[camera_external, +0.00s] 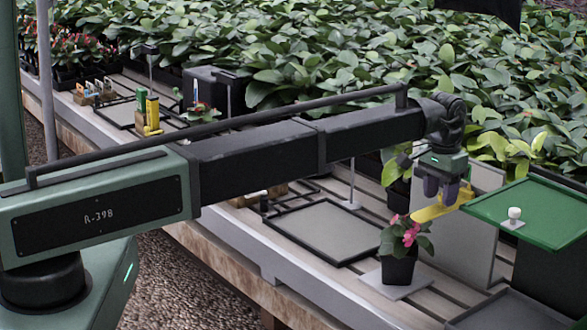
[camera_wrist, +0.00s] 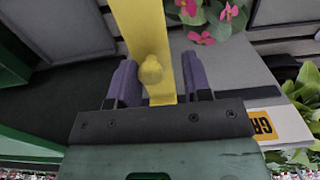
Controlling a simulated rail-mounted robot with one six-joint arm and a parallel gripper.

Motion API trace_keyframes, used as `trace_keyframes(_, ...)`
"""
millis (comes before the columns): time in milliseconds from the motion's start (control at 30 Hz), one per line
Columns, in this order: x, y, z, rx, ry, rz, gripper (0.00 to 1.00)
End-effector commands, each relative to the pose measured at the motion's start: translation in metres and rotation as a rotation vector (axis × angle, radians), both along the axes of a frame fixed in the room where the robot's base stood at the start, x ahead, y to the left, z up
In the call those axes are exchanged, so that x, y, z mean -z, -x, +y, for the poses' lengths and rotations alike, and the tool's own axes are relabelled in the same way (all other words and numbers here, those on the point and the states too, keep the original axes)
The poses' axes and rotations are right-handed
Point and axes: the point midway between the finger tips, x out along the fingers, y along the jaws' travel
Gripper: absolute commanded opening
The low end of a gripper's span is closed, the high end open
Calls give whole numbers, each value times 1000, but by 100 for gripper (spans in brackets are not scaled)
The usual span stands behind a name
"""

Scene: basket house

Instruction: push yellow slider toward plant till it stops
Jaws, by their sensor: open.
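The yellow slider (camera_external: 437,208) is a flat bar just left of the green panel, above and to the right of the potted plant with pink flowers (camera_external: 411,236). In the wrist view the slider (camera_wrist: 138,25) runs up the picture and has a round yellow knob (camera_wrist: 151,70). My gripper (camera_external: 440,188) is open, its purple fingers on either side of the knob in the wrist view (camera_wrist: 158,77). I cannot tell whether a finger touches it. The plant's flowers (camera_wrist: 201,38) show beyond the fingers, at the top right.
A green panel (camera_external: 535,205) with a white knob (camera_external: 514,212) lies right of my gripper. A grey upright board (camera_external: 452,245) stands behind the plant. A framed grey tray (camera_external: 325,231) lies on the slatted bench to the left. Dense leafy plants fill the back.

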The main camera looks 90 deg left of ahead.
Motion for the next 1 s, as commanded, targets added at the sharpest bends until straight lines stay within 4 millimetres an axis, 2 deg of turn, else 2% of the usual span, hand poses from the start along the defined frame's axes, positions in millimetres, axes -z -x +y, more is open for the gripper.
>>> trace_keyframes(1000,0,32,40,-1,0,0,45)
